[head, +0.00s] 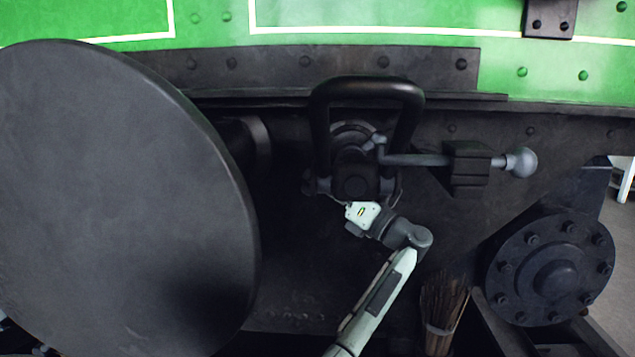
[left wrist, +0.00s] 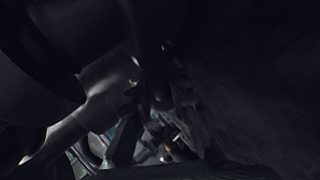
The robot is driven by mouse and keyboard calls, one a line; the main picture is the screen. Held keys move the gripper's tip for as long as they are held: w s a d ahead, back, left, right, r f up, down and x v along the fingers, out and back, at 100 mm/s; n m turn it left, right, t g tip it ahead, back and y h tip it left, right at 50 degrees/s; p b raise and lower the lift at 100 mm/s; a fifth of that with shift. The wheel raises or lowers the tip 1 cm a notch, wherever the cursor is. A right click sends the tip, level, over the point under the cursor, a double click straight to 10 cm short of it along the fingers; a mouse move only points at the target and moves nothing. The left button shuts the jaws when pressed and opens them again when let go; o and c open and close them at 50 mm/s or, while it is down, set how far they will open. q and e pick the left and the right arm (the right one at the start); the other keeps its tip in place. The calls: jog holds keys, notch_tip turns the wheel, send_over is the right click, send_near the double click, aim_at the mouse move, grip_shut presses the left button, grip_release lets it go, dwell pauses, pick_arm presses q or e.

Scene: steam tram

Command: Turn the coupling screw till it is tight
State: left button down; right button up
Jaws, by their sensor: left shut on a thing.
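The screw coupling (head: 355,183) sits on the dark buffer beam in the middle of the head view. A thick black bow (head: 366,88) stands above it. A grey lever (head: 425,160) with a dark block (head: 468,166) and a pale ball end (head: 521,162) sticks out level to the right. My left gripper (head: 367,199) reaches up from below and is shut at the coupling's lower part. Its fingertips are hidden among the dark parts, so the exact part held cannot be told. The left wrist view is very dark, with a pale grey rounded part (left wrist: 98,103) close by. My right gripper is out of view.
A large round buffer (head: 110,190) fills the left side. A bolted round flange (head: 552,270) stands at lower right. A brush-like bundle (head: 441,308) is below, right of my left arm. The green body panel (head: 330,15) lies above.

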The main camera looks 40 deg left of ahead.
pick_arm(q)
jog(key=shift+s+f, duration=0.15)
jog(key=shift+f, duration=0.1)
jog(key=shift+f, duration=0.1)
jog(key=shift+w+d+f+n+g+h, duration=0.1)
jog(key=shift+w+d+f+n+h, duration=0.4)
jog(key=shift+h, duration=0.55)
jog(key=shift+w+d+f+n+g+h, duration=0.1)
jog(key=shift+w+d+f+n+h, duration=0.15)
jog(key=shift+d+f+n+h, duration=0.55)
jog(key=shift+w+d+f+n+g+h, duration=0.1)
jog(key=shift+w+d+f+n+h, duration=0.45)
jog(key=shift+h, duration=0.7)
jog(key=shift+s+r, duration=0.15)
jog(key=shift+s, duration=0.05)
jog(key=c, duration=1.4)
grip_release()
jog(key=shift+a, duration=0.1)
jog(key=shift+c, duration=0.2)
jog(key=shift+r, duration=0.2)
jog(key=shift+r, duration=0.1)
